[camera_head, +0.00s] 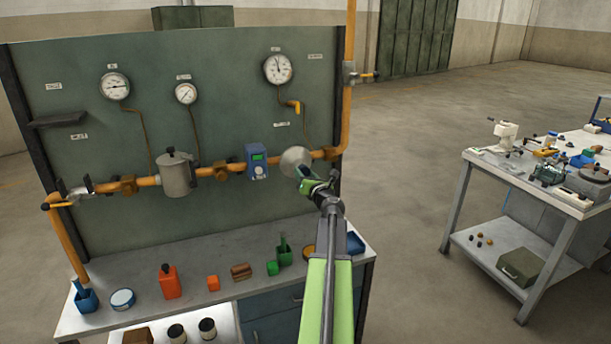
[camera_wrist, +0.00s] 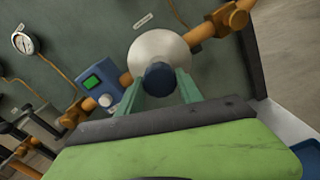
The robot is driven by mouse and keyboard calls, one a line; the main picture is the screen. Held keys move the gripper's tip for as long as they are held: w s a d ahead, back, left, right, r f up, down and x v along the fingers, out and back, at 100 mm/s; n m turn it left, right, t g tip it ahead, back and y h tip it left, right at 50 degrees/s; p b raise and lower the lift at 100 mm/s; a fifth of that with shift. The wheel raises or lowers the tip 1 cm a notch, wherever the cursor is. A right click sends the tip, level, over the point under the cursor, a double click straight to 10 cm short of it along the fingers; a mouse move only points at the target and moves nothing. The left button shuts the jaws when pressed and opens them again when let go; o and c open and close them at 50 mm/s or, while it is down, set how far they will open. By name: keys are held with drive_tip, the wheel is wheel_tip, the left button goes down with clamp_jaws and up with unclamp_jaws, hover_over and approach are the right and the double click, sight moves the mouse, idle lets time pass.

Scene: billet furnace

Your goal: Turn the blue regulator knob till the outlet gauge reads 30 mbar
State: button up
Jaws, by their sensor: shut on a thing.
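The blue regulator knob (camera_wrist: 160,82) sits at the front centre of a pale round regulator body (camera_wrist: 158,50), which also shows in the head view (camera_head: 295,158). My gripper (camera_head: 308,178) reaches the knob from the front. In the wrist view its two green fingers (camera_wrist: 160,88) stand on either side of the knob, shut on it. In the head view the gripper mostly hides the knob. Three round gauges hang on the panel: left (camera_head: 115,86), middle (camera_head: 186,93) and right (camera_head: 278,69). Their labels and readings are too small to read, so I cannot tell which is the outlet gauge.
An orange pipe (camera_head: 147,181) runs along the panel (camera_head: 75,105), carrying a grey canister (camera_head: 177,174) and a blue meter (camera_head: 257,161). The bench (camera_head: 215,292) below holds a red bottle (camera_head: 169,281) and several small items. A cluttered table (camera_head: 540,185) stands right, with clear floor between.

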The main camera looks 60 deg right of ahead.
drive_tip(key=shift+m, duration=0.9)
drive_tip(key=o, duration=1.4)
